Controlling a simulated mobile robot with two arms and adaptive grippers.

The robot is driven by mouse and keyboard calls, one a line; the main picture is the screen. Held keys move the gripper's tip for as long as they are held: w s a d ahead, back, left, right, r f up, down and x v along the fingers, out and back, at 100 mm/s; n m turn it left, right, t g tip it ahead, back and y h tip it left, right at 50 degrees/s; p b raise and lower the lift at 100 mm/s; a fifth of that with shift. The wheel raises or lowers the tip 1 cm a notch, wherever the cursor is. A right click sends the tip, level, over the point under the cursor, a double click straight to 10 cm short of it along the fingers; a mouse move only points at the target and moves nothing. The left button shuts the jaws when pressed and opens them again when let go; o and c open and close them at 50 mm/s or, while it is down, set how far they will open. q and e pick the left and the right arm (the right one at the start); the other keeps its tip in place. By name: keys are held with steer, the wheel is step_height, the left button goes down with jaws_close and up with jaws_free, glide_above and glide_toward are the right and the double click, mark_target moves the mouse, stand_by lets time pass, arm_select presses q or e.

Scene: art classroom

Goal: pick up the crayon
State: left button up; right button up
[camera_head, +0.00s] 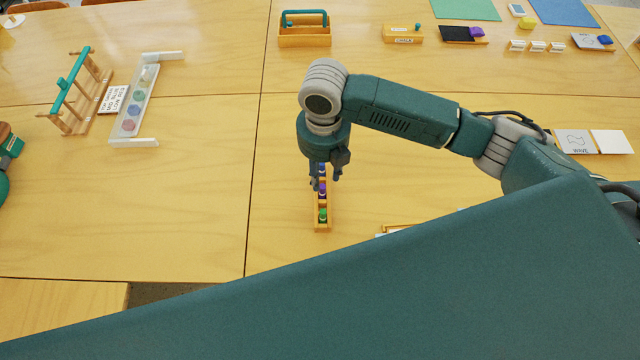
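A narrow wooden tray (329,222) stands on the table near the middle, pointing toward me. It holds small upright coloured pieces that look like crayons: a green one (322,216) at the near end, a purple one (322,188) behind it and a blue one (322,169) farther back. My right gripper (326,181) points down over the far part of the tray. Its fingertips stand apart on either side of the tray's far pieces; I see no piece clearly clamped. The gripper's body hides the tray's far end.
A teal-and-wood rack (75,88) and a white-framed holder with coloured discs (134,104) stand at left. A wooden caddy (304,38) and a chalk box (403,33) stand at the back. Bare table lies left of the tray. My own teal body covers the foreground.

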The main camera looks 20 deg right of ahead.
mark_target(323, 187)
step_height(323, 187, down, 8)
steer(key=shift+w+p, duration=0.15)
steer(key=shift+p, duration=0.95)
arm_select(q)
steer(key=shift+s+a+r, duration=0.1)
steer(key=shift+s+r, duration=1.05)
arm_select(e)
jaws_close()
